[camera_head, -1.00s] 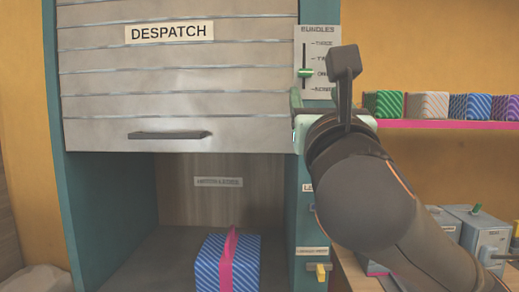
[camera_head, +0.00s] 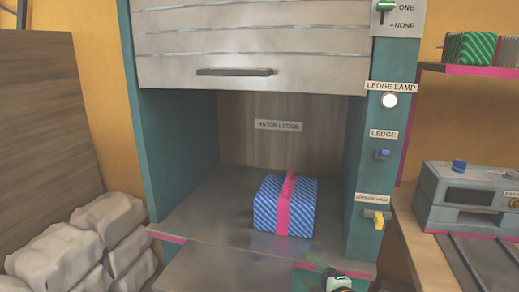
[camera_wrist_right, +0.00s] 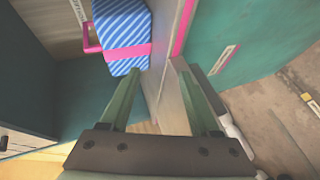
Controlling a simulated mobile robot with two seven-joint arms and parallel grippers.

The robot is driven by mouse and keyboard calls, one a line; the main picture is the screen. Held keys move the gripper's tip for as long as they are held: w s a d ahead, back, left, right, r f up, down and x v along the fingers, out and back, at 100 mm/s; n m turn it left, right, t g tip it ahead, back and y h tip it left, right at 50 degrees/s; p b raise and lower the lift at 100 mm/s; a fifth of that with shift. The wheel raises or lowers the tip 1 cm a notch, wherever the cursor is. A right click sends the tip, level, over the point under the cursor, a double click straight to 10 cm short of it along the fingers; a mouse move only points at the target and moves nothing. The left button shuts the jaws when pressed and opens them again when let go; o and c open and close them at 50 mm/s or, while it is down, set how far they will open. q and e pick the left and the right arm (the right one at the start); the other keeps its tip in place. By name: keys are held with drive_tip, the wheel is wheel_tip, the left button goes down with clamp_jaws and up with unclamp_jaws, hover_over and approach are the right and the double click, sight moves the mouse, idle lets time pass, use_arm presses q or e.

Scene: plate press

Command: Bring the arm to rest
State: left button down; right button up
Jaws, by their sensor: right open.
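My right gripper (camera_head: 326,274) shows only in part at the bottom edge of the head view, in front of the ledge. In the right wrist view its two green fingers (camera_wrist_right: 158,72) are apart with nothing between them. A blue striped parcel with a pink band (camera_head: 285,205) sits on the ledge, beyond the gripper and apart from it. The parcel also shows beyond the fingertips in the right wrist view (camera_wrist_right: 121,28). Most of the right arm is outside the head view. My left gripper is not in view.
The slatted shutter (camera_head: 245,45) is raised above the ledge (camera_head: 195,210). The teal post at right carries a round white ledge lamp (camera_head: 389,101), a blue knob (camera_head: 383,154) and a yellow one (camera_head: 378,218). A grey machine (camera_head: 465,200) stands at right; pale sacks (camera_head: 65,255) lie at left.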

drive_tip(key=s+d+f+m+g, duration=0.2)
drive_tip(key=s+f+m+g, duration=0.2)
drive_tip(key=s+f+m, duration=1.55)
use_arm(q)
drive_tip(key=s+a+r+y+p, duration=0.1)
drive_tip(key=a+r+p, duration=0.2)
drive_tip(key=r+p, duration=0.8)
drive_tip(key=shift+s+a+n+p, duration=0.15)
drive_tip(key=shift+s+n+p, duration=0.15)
drive_tip(key=shift+p, duration=1.35)
use_arm(e)
drive_tip(key=s+d+r+n, duration=0.2)
drive_tip(key=s+d+r, duration=0.1)
drive_tip(key=s+r, duration=0.1)
drive_tip(key=shift+s+d+n+h, duration=0.3)
drive_tip(key=shift+s+n+h, duration=0.1)
drive_tip(key=shift+s, duration=0.3)
drive_tip(key=shift+r, duration=0.1)
